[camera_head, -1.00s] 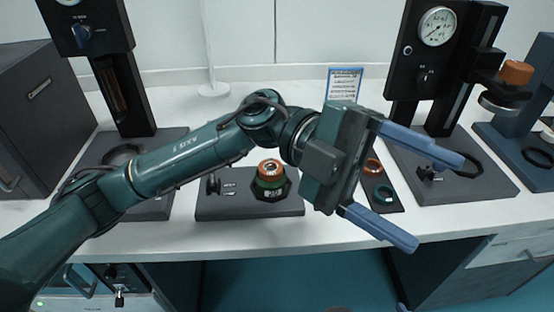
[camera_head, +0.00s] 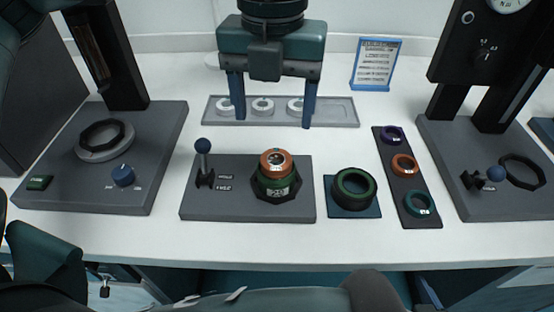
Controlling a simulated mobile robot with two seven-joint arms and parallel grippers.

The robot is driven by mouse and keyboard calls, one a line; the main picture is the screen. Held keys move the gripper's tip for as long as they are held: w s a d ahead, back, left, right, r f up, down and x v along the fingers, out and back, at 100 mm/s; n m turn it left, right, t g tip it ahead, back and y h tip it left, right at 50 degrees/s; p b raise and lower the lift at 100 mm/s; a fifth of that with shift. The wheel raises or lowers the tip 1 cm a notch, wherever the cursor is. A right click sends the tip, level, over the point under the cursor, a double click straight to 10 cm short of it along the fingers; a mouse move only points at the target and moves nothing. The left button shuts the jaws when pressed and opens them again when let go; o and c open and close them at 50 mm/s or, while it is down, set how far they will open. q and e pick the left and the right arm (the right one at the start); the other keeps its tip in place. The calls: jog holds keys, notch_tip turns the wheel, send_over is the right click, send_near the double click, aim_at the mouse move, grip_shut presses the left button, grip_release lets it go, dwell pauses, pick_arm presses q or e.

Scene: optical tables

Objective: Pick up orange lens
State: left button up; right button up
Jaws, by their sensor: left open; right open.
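An orange lens ring (camera_head: 404,164) lies in the middle of a dark narrow tray (camera_head: 422,218), between a purple ring (camera_head: 392,134) and a teal ring (camera_head: 418,204). Another orange ring-shaped piece (camera_head: 276,159) sits on top of a green ring in a black octagonal mount (camera_head: 275,188) on a grey base. My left gripper (camera_head: 268,122) is open and empty, its blue fingers pointing down near the back of the table. It is behind the octagonal mount and left of the dark tray, apart from both orange pieces. My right gripper is not in view.
A grey tray with white rings (camera_head: 352,115) lies at the back, partly behind my fingers. A dark green ring (camera_head: 354,189) sits on a small pad. Dark instrument stands are at left (camera_head: 150,188) and right (camera_head: 484,208). A small sign (camera_head: 376,64) stands at the back.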

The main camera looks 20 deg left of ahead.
aim_at(276, 159)
pick_arm(q)
notch_tip(276, 159, down, 9)
jog(key=shift+d+r, duration=0.15)
dwell(0.4)
jog(key=shift+c, duration=0.4)
jog(key=c, duration=1.2)
jog(key=shift+r, duration=0.1)
jog(key=shift+c, duration=0.2)
